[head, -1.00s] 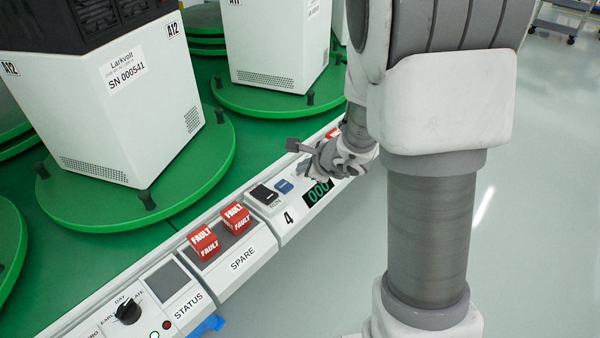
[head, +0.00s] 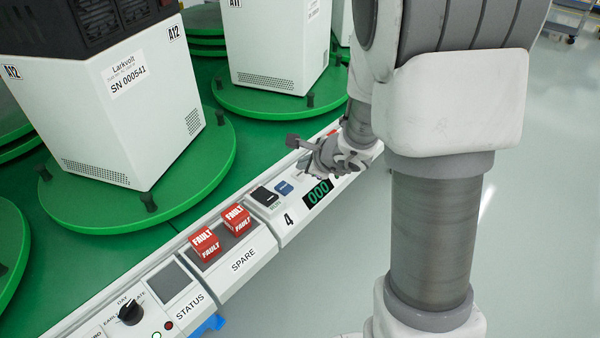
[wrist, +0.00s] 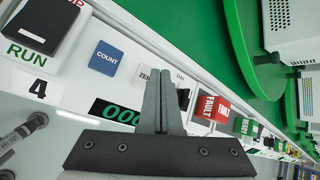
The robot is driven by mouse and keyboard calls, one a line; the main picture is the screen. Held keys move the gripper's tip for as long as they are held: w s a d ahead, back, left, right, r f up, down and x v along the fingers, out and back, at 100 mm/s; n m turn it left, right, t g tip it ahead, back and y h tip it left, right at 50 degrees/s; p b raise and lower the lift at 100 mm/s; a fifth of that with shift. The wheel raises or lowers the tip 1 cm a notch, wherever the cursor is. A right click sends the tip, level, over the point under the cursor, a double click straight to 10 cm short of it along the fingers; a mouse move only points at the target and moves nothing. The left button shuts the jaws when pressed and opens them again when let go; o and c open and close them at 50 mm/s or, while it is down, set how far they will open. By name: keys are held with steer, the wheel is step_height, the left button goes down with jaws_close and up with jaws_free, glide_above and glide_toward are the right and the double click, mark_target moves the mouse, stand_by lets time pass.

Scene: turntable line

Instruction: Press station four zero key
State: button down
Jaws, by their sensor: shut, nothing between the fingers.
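The station four panel carries a "4" label (head: 289,219), a black RUN rocker (head: 265,196), a blue COUNT key (head: 284,187) and a display reading 000 (head: 318,192). In the wrist view, the pale ZERO key (wrist: 146,73) is right of the blue COUNT key (wrist: 106,59), partly covered by my fingers. My gripper (wrist: 159,68) is shut and empty, its fingertips overlapping the ZERO key in this view. I cannot tell whether they touch it. In the head view, my gripper (head: 307,166) is over the panel's far part and hides the ZERO key.
Red FAULT blocks (head: 205,244) sit on the SPARE panel, nearer than station four. Green turntables (head: 215,165) with white cabinets (head: 130,110) line the left. Open floor (head: 540,200) lies right.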

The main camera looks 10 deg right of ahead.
mark_target(303, 176)
steer(key=shift+r, duration=0.15)
step_height(303, 176, up, 5)
steer(key=p, duration=0.4)
stand_by(0.6)
